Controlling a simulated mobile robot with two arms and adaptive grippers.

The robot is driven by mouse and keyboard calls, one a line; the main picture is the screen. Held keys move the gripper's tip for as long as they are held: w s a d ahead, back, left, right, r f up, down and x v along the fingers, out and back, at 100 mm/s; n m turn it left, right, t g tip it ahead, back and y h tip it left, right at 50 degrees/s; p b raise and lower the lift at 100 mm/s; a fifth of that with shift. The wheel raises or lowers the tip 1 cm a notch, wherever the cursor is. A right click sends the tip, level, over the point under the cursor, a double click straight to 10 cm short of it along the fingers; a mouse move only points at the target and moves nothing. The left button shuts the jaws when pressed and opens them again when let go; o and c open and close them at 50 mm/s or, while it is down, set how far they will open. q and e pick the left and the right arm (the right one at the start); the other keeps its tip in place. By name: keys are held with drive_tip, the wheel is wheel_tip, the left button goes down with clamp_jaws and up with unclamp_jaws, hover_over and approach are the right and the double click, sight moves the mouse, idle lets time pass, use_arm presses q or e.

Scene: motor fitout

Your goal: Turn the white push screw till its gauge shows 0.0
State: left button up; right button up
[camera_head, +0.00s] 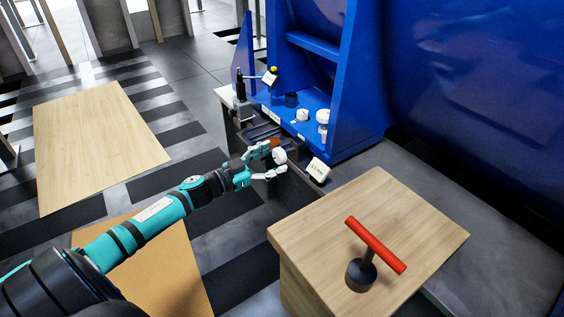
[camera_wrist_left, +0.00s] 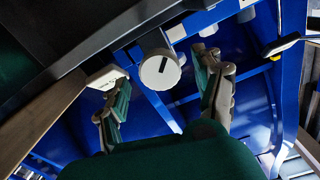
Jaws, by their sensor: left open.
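The white push screw (camera_head: 279,156) is a round white knob at the front of the blue motor frame. In the left wrist view its face (camera_wrist_left: 158,72) shows a short dark mark tilted a little from vertical. My left gripper (camera_head: 266,163) is open, with one finger on each side of the knob; I cannot tell whether either touches it. The fingers also show in the left wrist view (camera_wrist_left: 160,92). A white gauge (camera_head: 318,169) stands just right of the knob, and in the left wrist view (camera_wrist_left: 106,77) to its left. Its reading is too small to make out.
Another gauge (camera_head: 270,77) sits on a stand further back. White and dark round parts (camera_head: 302,115) are on the blue frame (camera_head: 345,85). A wooden block (camera_head: 420,225) with a red-handled tool (camera_head: 375,246) stands at the front right. A wooden board (camera_head: 95,140) is at left.

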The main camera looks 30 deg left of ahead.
sight(276, 157)
use_arm(q)
drive_tip(key=shift+b+x, duration=0.6)
drive_tip(key=shift+x, duration=1.3)
drive_tip(key=c, duration=1.2)
